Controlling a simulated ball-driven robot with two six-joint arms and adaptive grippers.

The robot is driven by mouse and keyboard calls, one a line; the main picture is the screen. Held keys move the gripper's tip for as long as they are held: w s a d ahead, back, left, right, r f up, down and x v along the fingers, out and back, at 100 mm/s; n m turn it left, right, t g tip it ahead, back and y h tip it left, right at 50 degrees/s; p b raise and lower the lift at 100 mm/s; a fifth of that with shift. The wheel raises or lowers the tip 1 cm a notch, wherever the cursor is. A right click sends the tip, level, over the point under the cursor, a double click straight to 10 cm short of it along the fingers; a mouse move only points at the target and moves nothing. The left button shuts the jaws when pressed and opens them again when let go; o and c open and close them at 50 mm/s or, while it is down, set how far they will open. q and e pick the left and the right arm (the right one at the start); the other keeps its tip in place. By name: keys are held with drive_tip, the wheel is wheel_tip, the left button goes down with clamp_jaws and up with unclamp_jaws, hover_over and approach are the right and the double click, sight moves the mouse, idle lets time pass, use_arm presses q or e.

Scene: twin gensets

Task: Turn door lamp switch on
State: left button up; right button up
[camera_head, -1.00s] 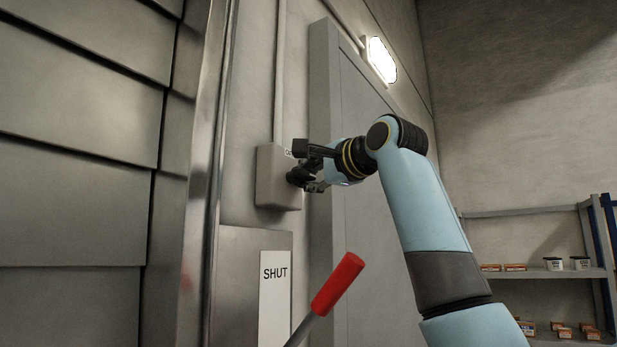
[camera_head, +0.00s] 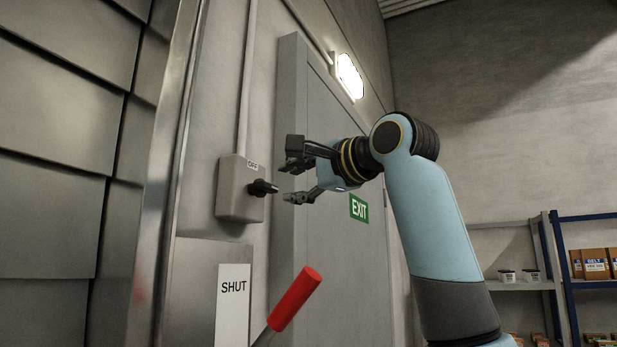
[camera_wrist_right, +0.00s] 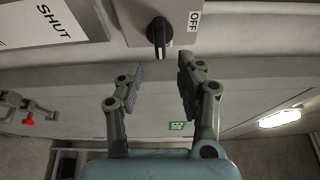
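The door lamp switch is a grey wall box (camera_head: 238,190) with a black rotary knob (camera_head: 263,187) and an "OFF" label (camera_head: 252,165). In the right wrist view the knob (camera_wrist_right: 159,36) stands beyond my fingertips, roughly between their lines, with the OFF label (camera_wrist_right: 194,21) beside it. My right gripper (camera_head: 292,180) is open and empty, to the right of the knob and apart from it; its spread fingers also show in the wrist view (camera_wrist_right: 160,75). The lamp (camera_head: 349,76) above the door is lit. My left gripper is not in view.
A red-handled lever (camera_head: 295,298) stands below the switch beside a SHUT plate (camera_head: 233,300). Shelves (camera_head: 575,260) with boxes stand at the right.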

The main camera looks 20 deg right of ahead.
drive_tip(key=v, duration=0.4)
drive_tip(key=shift+s, duration=0.15)
